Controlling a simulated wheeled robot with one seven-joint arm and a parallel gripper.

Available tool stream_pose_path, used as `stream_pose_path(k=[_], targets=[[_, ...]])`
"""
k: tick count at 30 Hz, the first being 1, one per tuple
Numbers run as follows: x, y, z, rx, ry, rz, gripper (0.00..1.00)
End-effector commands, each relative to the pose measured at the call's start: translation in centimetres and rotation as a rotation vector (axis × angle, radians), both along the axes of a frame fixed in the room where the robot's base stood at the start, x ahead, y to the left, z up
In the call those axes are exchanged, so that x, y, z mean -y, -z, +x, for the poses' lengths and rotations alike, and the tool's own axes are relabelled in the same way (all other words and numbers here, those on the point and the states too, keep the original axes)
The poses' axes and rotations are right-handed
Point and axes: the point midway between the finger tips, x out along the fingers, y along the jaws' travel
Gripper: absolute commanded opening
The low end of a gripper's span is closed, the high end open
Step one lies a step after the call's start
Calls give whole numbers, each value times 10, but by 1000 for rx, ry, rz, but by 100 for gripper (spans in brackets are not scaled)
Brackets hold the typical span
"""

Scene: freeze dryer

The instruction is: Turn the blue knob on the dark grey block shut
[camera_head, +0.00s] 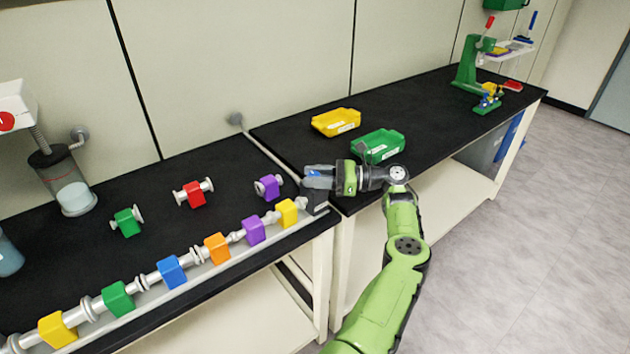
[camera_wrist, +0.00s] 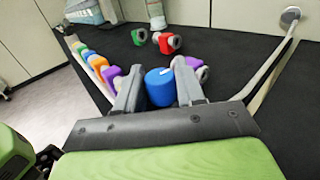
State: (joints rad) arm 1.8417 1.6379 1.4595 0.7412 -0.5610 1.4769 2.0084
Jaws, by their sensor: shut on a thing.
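The blue knob (camera_wrist: 160,88) is a round cylinder with a small white mark on its face. In the wrist view it sits between the two fingers of my gripper (camera_wrist: 158,92), which are shut on its sides. In the head view only a small bit of the blue knob (camera_head: 313,173) shows, at my gripper (camera_head: 316,180). The dark grey block (camera_head: 314,200) stands at the right end of the pipe row, partly covered by my gripper. In the wrist view the block is hidden behind the knob and fingers.
A pipe row with yellow (camera_head: 286,212), purple (camera_head: 253,230), orange (camera_head: 217,248), blue (camera_head: 171,272) and green (camera_head: 117,299) blocks runs along the front edge. Loose red (camera_head: 194,194), green (camera_head: 126,221) and purple (camera_head: 268,187) fittings lie behind. A green tray (camera_head: 378,147) is close behind my wrist.

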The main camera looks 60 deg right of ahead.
Motion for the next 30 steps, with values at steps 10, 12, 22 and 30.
stream_pose_path(k=[10,12,22,30], targets=[[-1,2,2,-3,-98,0,8],[-1,1,2,-4,-110,0,8],[-2,1,1,-3,-137,0,8],[-2,1,1,-5,-139,1,8]])
